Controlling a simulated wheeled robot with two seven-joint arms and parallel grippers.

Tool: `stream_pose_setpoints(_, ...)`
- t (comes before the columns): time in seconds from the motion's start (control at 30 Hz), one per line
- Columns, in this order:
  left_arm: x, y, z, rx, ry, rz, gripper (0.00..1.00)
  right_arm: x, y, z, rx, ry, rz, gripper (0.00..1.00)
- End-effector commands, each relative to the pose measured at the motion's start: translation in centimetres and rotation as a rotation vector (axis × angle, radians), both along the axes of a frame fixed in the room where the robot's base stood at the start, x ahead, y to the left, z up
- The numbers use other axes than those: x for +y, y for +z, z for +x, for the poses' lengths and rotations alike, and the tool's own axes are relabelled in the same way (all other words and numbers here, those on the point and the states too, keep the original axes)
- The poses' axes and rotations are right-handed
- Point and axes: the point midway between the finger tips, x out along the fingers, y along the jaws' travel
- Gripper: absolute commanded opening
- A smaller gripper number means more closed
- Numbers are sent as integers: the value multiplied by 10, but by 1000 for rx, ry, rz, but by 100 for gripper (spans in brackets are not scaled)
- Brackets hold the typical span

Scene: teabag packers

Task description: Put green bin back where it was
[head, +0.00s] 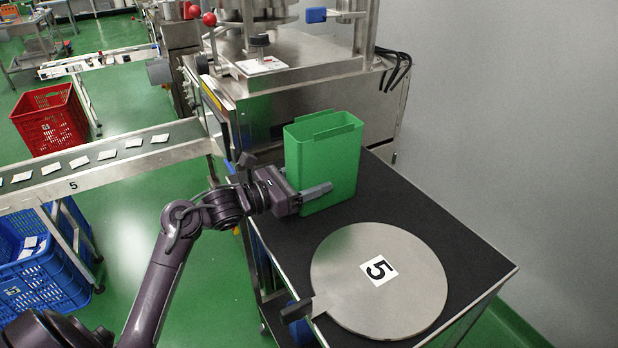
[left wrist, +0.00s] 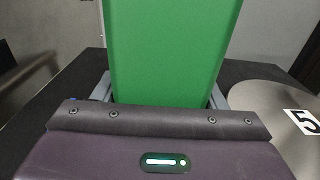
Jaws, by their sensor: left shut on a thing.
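The green bin (head: 330,165) is a tall open-topped box, upright at the far part of the black tabletop (head: 420,215), in front of the steel machine. It also fills the upper middle of the left wrist view (left wrist: 168,50). My left gripper (head: 312,193) is shut on the bin low on its body, with one finger showing along the near side. In the left wrist view the grey fingers flank the bin on both sides. I cannot tell whether the bin's base touches the tabletop. My right gripper is not in view.
A round steel lid (head: 330,270) marked 5 lies on the near part of the tabletop. The steel machine (head: 310,85) stands behind the bin. A conveyor (head: 110,172) with teabags runs at left, near a red crate (head: 50,115) and a blue crate (head: 45,285). A wall closes off the right.

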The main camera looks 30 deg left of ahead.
Motion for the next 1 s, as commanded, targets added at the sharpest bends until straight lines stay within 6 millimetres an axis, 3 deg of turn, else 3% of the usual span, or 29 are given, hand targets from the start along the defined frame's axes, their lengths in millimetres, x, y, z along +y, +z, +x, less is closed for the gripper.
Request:
stream_pose_setpoints(0.27, 0, -1, 0, -4, 0, 0, 28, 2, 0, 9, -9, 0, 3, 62)
stream_pose_setpoints(0.3, 0, -1, 0, 0, 0, 0, 69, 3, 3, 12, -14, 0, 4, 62)
stream_pose_setpoints(0.43, 0, -1, 0, 0, 0, 0, 86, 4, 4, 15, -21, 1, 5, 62)
stream_pose_setpoints(0.83, 0, 3, 0, 1, 0, -1, 87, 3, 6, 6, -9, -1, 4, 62)
stream_pose_setpoints(0.97, 11, -3, -18, 2, 2, 5, 87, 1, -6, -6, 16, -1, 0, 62)
stream_pose_setpoints(1.0, 15, -3, -26, 3, 0, 4, 87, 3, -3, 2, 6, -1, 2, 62)
